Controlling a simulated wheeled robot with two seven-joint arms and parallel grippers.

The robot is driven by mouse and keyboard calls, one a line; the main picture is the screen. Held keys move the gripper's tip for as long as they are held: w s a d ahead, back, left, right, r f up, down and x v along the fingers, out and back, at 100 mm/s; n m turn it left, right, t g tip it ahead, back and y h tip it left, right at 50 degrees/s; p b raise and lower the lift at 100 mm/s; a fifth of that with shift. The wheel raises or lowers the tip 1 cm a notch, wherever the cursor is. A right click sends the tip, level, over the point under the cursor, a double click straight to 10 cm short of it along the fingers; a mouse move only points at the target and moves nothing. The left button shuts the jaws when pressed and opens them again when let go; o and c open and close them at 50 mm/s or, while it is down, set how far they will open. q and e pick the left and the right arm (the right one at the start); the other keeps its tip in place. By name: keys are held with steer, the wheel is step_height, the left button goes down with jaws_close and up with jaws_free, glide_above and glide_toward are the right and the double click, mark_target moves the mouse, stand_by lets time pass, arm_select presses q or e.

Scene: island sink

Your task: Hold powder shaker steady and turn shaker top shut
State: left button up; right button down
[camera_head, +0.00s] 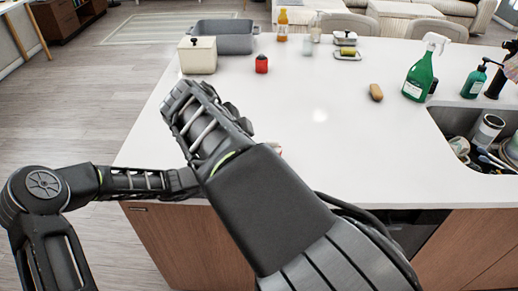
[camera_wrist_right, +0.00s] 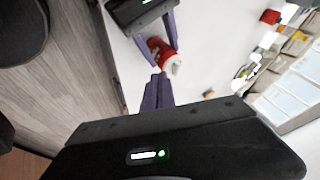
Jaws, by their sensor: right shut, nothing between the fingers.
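The powder shaker (camera_wrist_right: 157,50) is red with a white end, and it shows in the right wrist view. My left gripper (camera_wrist_right: 157,36) has its purple fingers on both sides of the red body, closed on it over the counter. My right gripper (camera_wrist_right: 157,76) is shut and empty, its fingertips together close beside the shaker; I cannot tell whether they touch it. In the head view my right arm hides the shaker, apart from perhaps a small light and red bit at its edge, and both sets of fingers.
The white counter (camera_head: 330,120) is broadly clear in the middle. A red timer-like item (camera_head: 261,64), a cream canister (camera_head: 197,55) and a grey tub (camera_head: 222,37) stand at the back left. A brown potato-like item (camera_head: 376,92) and a green spray bottle (camera_head: 420,75) are near the sink (camera_head: 455,125).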

arm_select(q)
steer(key=shift+w+a+f, duration=0.1)
steer(key=shift+a+f, duration=0.05)
steer(key=shift+f, duration=0.1)
arm_select(e)
steer(key=v, duration=0.4)
steer(key=shift+a, duration=0.1)
arm_select(q)
steer(key=o, duration=1.3)
steer(key=shift+w, duration=0.1)
steer(key=o, duration=0.3)
steer(key=shift+r, duration=0.1)
arm_select(e)
steer(key=shift+w, duration=0.1)
arm_select(q)
steer(key=v, duration=1.2)
